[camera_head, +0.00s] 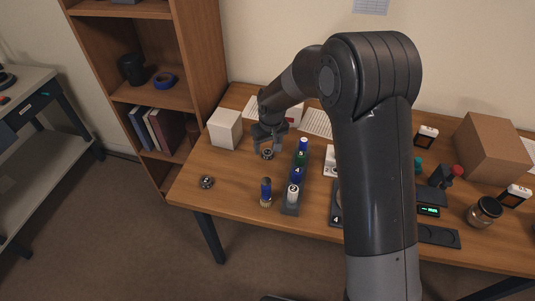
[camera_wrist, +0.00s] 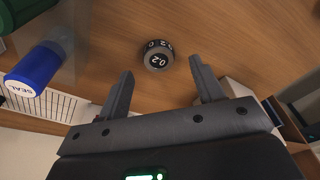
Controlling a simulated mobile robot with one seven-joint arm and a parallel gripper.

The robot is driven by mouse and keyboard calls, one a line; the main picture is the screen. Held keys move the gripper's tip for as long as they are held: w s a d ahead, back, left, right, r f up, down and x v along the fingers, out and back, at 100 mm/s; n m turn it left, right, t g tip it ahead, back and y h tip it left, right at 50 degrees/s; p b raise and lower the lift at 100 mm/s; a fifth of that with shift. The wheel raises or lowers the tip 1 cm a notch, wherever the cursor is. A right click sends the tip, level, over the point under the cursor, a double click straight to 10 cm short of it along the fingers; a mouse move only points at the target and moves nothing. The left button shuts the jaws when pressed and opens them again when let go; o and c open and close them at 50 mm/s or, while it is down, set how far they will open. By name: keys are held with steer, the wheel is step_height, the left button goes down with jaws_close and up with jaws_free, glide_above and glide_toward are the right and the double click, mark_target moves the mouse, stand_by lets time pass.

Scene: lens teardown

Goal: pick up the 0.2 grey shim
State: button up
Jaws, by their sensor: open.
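The 0.2 grey shim (camera_wrist: 158,60) is a small dark round piece with white "0.2" markings on its side and a greyish top. It stands on the wooden table, and in the head view (camera_head: 267,154) it sits just below my gripper (camera_head: 268,141). In the wrist view my gripper (camera_wrist: 163,70) is open and empty, with its two fingers spread to either side of the shim's line. The shim lies by the fingertips and does not appear to be gripped. Whether a finger touches it I cannot tell.
A rack (camera_head: 290,207) of bottles stands just right of the shim; a blue bottle marked SEAL (camera_wrist: 38,68) is close by. A brush-like item (camera_head: 266,192) and another dark round piece (camera_head: 207,183) are nearer the front edge. A white box (camera_head: 225,129) stands left.

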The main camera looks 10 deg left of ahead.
mark_target(267, 152)
step_height(267, 152, down, 3)
steer(key=shift+w+a, duration=0.1)
steer(key=shift+w, duration=0.05)
steer(key=c, duration=1.1)
